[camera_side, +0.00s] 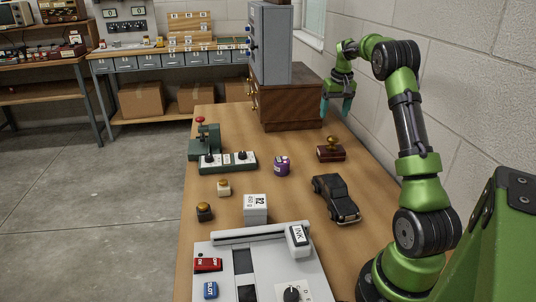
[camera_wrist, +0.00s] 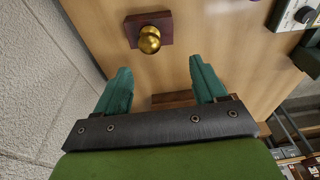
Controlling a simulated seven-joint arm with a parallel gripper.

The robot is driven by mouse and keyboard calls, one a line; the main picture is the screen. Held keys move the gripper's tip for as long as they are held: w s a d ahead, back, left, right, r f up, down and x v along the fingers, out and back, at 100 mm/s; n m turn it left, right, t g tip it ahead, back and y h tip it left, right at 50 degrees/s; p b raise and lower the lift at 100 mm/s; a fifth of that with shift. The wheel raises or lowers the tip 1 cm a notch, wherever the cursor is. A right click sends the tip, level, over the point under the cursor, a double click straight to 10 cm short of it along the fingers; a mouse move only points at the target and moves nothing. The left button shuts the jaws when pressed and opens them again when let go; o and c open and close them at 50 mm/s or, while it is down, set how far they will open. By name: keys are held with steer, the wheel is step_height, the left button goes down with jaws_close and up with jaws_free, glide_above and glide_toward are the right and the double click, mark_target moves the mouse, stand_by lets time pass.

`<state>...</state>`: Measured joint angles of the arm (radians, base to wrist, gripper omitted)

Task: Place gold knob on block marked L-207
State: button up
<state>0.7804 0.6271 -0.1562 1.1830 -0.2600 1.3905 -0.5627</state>
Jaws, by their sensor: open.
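A gold knob (camera_side: 333,141) stands on a dark red wooden base (camera_side: 331,154), right of the table's middle. In the wrist view the gold knob (camera_wrist: 149,40) and its base (camera_wrist: 133,31) lie beyond my fingertips, near the top. My gripper (camera_side: 336,106) is open and empty, raised above the far right of the table, behind the knob. Its two teal fingers show spread apart in the wrist view (camera_wrist: 158,66). No marking L-207 is readable on any block. A white block (camera_side: 256,209) near the table's middle carries dark print that I cannot fully read.
A black toy car (camera_side: 336,199), purple tin (camera_side: 282,166), green switch box (camera_side: 228,162) and two small round-topped blocks (camera_side: 223,187) (camera_side: 204,212) stand on the table. A grey-white panel (camera_side: 219,252) fills the front. A brown drawer cabinet (camera_side: 291,108) stands at the back; the wall is close right.

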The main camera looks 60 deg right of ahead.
steer(key=w+a+r+n+t, duration=0.15)
steer(key=a+r, duration=0.35)
steer(key=a, duration=0.8)
steer(key=s+a+r+n+t, duration=0.15)
steer(key=a+r, duration=0.35)
steer(key=a, duration=0.9)
steer(key=s+a+f+n+t+y, duration=0.1)
steer(key=s+a, duration=0.5)
steer(key=a, duration=0.2)
steer(key=s+a+f+t+y, duration=0.1)
steer(key=s+a+f+y, duration=0.1)
steer(key=s+a, duration=0.4)
steer(key=a, duration=0.3)
steer(key=shift+a+f+n+t, duration=0.25)
steer(key=shift+a+n+t, duration=0.05)
steer(key=shift+n, duration=0.1)
